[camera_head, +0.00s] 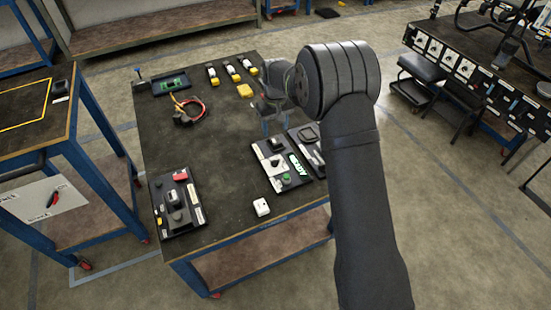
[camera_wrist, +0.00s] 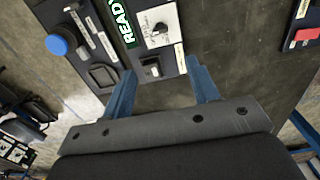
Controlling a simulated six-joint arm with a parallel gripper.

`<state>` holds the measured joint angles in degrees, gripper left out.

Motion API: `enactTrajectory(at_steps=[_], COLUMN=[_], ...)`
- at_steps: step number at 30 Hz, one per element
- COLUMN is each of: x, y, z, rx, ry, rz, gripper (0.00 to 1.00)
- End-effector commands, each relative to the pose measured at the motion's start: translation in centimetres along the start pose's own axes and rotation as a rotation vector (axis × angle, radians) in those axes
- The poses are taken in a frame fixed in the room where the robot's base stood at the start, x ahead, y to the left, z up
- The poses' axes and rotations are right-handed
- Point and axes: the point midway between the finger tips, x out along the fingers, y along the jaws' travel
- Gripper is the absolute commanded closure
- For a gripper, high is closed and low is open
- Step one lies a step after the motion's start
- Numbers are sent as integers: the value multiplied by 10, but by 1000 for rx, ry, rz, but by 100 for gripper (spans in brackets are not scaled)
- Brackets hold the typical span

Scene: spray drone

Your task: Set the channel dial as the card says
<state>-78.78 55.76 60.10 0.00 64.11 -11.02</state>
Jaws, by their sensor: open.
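The dial panel (camera_head: 258,163) lies near the front right of the table. Its dial (camera_head: 275,161) is a dark knob on a white plate, with a green READY display (camera_head: 298,163) beside it. In the wrist view the dial (camera_wrist: 160,28) shows near the top, the READY display (camera_wrist: 122,22) to its left, and a small switch (camera_wrist: 152,69) below it. The dial's markings are too small to read. My gripper (camera_wrist: 163,90) is open and empty, its two blue fingers apart. In the head view my gripper (camera_head: 273,122) is behind the panel, apart from the dial. I cannot identify the card.
A second panel (camera_head: 312,145) adjoins, with a blue button (camera_wrist: 57,45). Another panel (camera_head: 177,203) with a red switch stands at front left. A small white block (camera_head: 261,207) lies near the front edge. Cables (camera_head: 185,110) and yellow-white items (camera_head: 232,73) are farther back. The table's middle is clear.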

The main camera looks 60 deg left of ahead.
Motion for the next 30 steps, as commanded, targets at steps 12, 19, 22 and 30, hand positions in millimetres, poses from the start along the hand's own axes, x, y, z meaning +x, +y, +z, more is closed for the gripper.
enactTrajectory(at_steps=[12, 19, 22, 30], x=[84, 132, 148, 168], y=[0, 0, 0, 0], z=[1, 1, 1, 1], rx=[-3, -4, -4, -4], ry=[-4, -3, -2, -1], rz=[-1, -1, 0, 0], gripper=[45, 45, 45, 45])
